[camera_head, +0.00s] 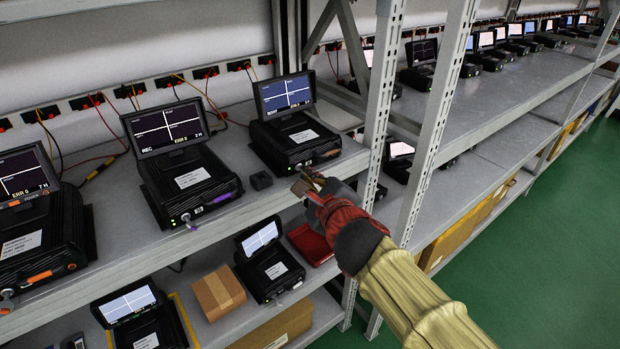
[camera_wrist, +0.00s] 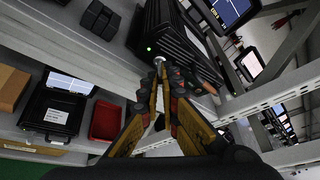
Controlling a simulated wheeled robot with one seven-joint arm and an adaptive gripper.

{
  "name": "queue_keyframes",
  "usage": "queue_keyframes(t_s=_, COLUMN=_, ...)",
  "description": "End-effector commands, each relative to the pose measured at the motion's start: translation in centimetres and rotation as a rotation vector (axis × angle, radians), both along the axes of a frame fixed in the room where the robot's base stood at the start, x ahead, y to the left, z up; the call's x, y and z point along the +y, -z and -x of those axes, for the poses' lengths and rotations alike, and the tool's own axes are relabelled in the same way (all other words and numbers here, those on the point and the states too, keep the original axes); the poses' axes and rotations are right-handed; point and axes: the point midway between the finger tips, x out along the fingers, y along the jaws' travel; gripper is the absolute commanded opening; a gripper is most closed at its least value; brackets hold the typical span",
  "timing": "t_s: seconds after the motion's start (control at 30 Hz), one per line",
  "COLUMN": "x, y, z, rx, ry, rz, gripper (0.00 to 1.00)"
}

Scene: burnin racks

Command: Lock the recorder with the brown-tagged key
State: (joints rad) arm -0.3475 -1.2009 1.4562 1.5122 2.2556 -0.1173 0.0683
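A black recorder (camera_head: 295,138) with a lit screen stands on the upper shelf, at the right end of its row. I cannot tell whether the key is in the lock.
A small black block (camera_head: 261,180) lies by the shelf edge. Below are a red tray (camera_head: 311,246) and a cardboard box (camera_head: 218,293). A metal upright (camera_head: 378,110) stands close right.

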Motion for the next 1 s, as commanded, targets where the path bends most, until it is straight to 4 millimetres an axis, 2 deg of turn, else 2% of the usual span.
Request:
queue_keyframes(t_s=0.23, x=0.04, y=0.2, z=0.01, rx=0.003, ry=-0.001, rz=0.001, gripper=0.0)
queue_keyframes(t_s=0.3, x=0.05, y=0.21, z=0.01, rx=0.003, ry=-0.001, rz=0.001, gripper=0.06)
queue_keyframes(t_s=0.6, x=0.03, y=0.1, z=0.0, rx=0.002, ry=-0.001, rz=0.0, gripper=0.22)
queue_keyframes(t_s=1.0, x=-0.12, y=-0.15, z=0.63, rx=0.001, ry=-0.001, rz=0.0, gripper=0.22)
